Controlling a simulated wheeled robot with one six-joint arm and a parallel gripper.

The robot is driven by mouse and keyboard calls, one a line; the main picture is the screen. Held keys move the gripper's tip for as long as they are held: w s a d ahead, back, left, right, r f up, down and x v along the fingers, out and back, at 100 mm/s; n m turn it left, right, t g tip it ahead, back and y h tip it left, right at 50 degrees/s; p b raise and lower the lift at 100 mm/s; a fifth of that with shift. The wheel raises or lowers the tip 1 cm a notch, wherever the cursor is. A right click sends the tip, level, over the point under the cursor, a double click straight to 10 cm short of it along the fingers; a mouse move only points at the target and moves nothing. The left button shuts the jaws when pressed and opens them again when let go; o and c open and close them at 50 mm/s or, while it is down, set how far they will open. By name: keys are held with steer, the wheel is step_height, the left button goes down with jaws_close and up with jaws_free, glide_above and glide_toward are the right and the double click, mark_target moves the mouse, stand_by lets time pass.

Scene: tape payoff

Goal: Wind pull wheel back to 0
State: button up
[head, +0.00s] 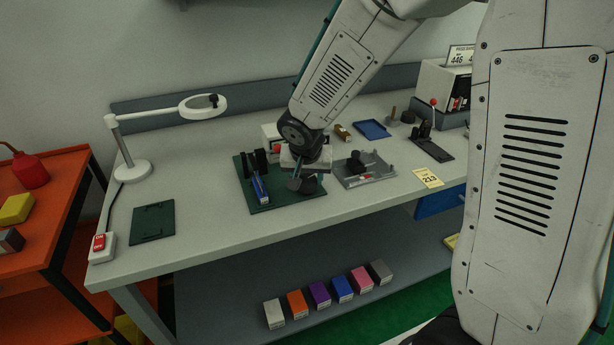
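My gripper (296,182) points down over the right part of a dark green base plate (262,205) on the bench. Its fingers are small in this view, and I cannot tell whether they are open or shut. A dark round part (309,186), possibly the pull wheel, shows beside and partly behind the fingers; I cannot tell whether they touch it. Black upright posts (255,160) and a blue piece (260,188) stand on the plate's left part. No wheel scale or 0 mark is readable. My wrist hides part of the fixture.
Right of the plate is a grey fixture (378,179) with a black knob. Further right are a yellow card (428,177) marked 213 and a red-knobbed lever (433,118). A magnifier lamp (133,171), flat green plate (153,222) and red switch (100,243) are left. The front bench strip is clear.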

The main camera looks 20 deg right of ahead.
steer(key=shift+n, duration=0.3)
steer(key=n+y, duration=0.1)
steer(key=n, duration=0.2)
steer(key=n+y, duration=0.1)
steer(key=n, duration=0.2)
steer(key=shift+d+t+y, duration=0.2)
steer(key=shift+t+y, duration=0.1)
steer(key=n+y, duration=0.1)
steer(key=n, duration=0.3)
steer(key=shift+d+g, duration=0.1)
steer(key=shift+g, duration=0.3)
steer(key=shift+n+g+y, duration=0.3)
steer(key=shift+n+y, duration=0.3)
steer(key=shift+n, duration=1)
steer(key=o, duration=1)
steer(key=shift+d, duration=0.1)
